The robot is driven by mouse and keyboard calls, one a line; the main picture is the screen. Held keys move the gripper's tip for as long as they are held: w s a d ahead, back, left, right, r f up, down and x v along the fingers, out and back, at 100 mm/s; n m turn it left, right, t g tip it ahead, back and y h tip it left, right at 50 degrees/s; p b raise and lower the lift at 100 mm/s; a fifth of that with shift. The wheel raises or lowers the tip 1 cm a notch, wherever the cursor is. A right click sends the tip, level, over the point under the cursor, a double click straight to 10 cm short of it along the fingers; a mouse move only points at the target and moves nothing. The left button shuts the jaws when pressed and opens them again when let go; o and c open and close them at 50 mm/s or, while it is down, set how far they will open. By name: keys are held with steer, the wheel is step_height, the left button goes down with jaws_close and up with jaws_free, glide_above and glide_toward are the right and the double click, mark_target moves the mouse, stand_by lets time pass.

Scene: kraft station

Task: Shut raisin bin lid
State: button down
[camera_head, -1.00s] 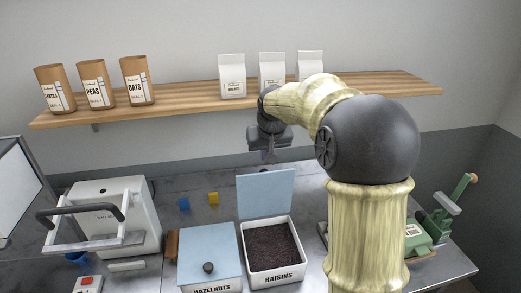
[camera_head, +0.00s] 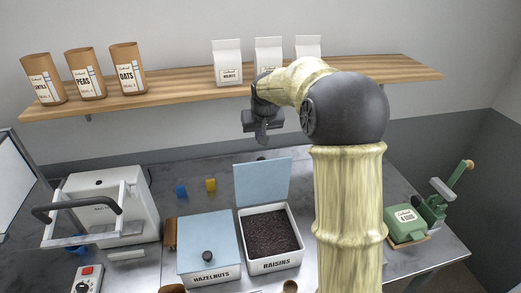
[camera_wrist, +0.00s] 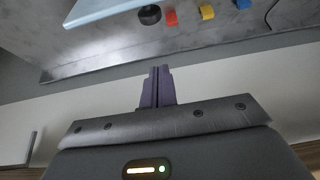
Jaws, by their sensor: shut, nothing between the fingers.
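The raisin bin (camera_head: 275,264) is a white box labelled RAISINS, full of dark raisins, on the metal counter. Its light blue lid (camera_head: 262,182) stands up open at the bin's back edge. In the wrist view the lid (camera_wrist: 100,9) shows as a pale blue slab at the top, with its dark round knob (camera_wrist: 149,14) beside it. My gripper (camera_head: 262,138) is above and behind the raised lid, apart from it. In the wrist view its purple fingers (camera_wrist: 157,72) are together with nothing between them.
The hazelnut bin (camera_head: 208,243) with its lid down is left of the raisin bin. Blue (camera_head: 181,191) and yellow (camera_head: 210,185) blocks lie behind. A shelf (camera_head: 190,95) with bags runs above. A white machine (camera_head: 110,205) is left, a green device (camera_head: 405,223) right.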

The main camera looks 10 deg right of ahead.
steer(key=f+p, duration=0.1)
steer(key=f, duration=0.1)
steer(key=f+p, duration=0.1)
steer(key=f, duration=0.1)
steer(key=s+f+p, duration=0.1)
steer(key=f, duration=0.1)
stand_by(0.4)
steer(key=shift+s+r, duration=0.1)
